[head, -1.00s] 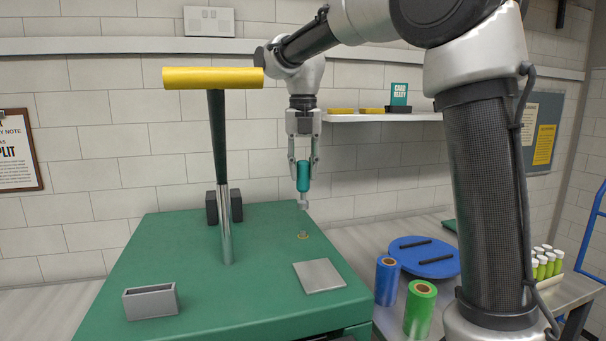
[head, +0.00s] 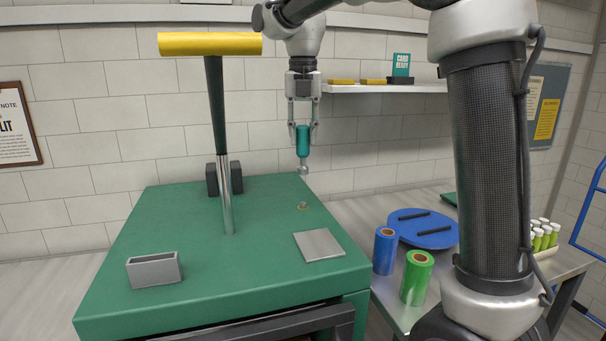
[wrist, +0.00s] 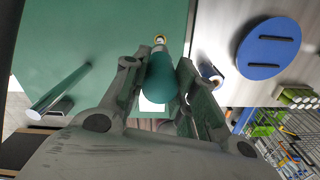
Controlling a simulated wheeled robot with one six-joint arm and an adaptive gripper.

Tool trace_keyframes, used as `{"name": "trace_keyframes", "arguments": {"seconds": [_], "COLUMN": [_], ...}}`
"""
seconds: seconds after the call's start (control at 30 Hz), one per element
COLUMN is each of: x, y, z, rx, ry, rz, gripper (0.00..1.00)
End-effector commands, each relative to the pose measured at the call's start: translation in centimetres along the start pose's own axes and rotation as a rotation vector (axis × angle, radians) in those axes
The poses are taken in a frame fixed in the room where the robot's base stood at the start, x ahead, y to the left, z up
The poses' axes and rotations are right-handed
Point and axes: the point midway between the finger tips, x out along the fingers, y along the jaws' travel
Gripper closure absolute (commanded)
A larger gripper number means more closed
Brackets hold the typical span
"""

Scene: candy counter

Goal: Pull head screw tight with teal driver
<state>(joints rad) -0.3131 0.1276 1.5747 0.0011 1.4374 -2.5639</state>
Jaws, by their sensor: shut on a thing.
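My gripper (head: 303,128) is shut on the teal driver (head: 303,142), which hangs upright with its silver tip down. In the wrist view the driver (wrist: 162,78) sits between my two fingers. The tip is above the green table top (head: 170,215), apart from it.
A tall post with a yellow crossbar (head: 210,44) rises left of my gripper. A grey open box (head: 154,271) and a pale square plate (head: 318,245) lie on the green top. A blue disc (head: 425,236) and blue and green rolls (head: 416,278) stand on the right table.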

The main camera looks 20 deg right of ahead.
Motion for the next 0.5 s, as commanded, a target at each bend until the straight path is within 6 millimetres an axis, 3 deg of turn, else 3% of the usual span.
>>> {"name": "trace_keyframes", "arguments": {"seconds": [0.27, 0.5], "x": [0.3, 2.3], "y": [0.0, -0.1], "z": [0.0, -0.1], "rx": [-0.002, -0.002], "ry": [0.003, 0.004], "rz": [-0.002, -0.003], "gripper": [1.0, 1.0]}}
